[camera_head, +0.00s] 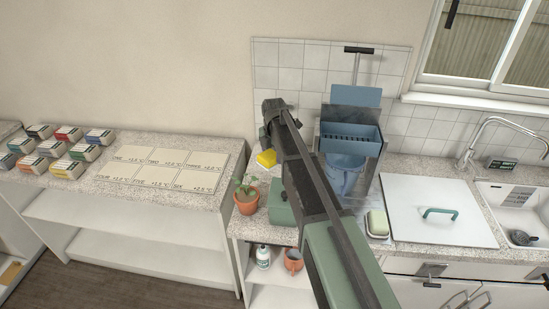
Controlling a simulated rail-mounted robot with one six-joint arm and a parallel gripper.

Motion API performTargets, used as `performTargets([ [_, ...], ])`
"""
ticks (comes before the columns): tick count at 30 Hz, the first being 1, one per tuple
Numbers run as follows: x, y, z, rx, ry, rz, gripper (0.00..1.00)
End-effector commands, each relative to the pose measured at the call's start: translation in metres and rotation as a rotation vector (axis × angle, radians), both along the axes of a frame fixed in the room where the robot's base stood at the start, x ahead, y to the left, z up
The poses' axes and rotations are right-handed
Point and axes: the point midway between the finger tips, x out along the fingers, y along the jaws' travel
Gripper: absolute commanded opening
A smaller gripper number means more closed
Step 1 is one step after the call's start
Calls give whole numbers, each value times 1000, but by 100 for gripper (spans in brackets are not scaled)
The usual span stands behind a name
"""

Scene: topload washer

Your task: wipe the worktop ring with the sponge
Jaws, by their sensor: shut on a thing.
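My arm reaches up from the bottom of the head view to the worktop against the tiled wall. My gripper (265,147) points down there, small and partly hidden by the wrist. It is shut on the yellow sponge (266,159), which is at or just above the speckled worktop (263,176). I cannot tell if the sponge touches the surface. I cannot make out a ring mark on the worktop; my arm and the sponge cover part of it.
A potted plant (247,196) and a green box (282,204) stand left of my arm. A blue open-lidded unit (350,137) stands to the right. A green-and-white block (377,223), a white lid (438,211) and a sink (517,203) lie further right.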

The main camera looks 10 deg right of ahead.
Motion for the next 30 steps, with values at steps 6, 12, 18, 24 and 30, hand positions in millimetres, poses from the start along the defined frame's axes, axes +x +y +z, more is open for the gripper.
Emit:
performTargets([
  [6,51,1,-56,0,0,-51,46],
  [12,94,2,-92,0,0,-102,46],
  [18,104,2,-95,0,0,-120,46],
  [24,103,2,-100,0,0,-119,46],
  [30,103,1,-117,0,0,-120,46],
])
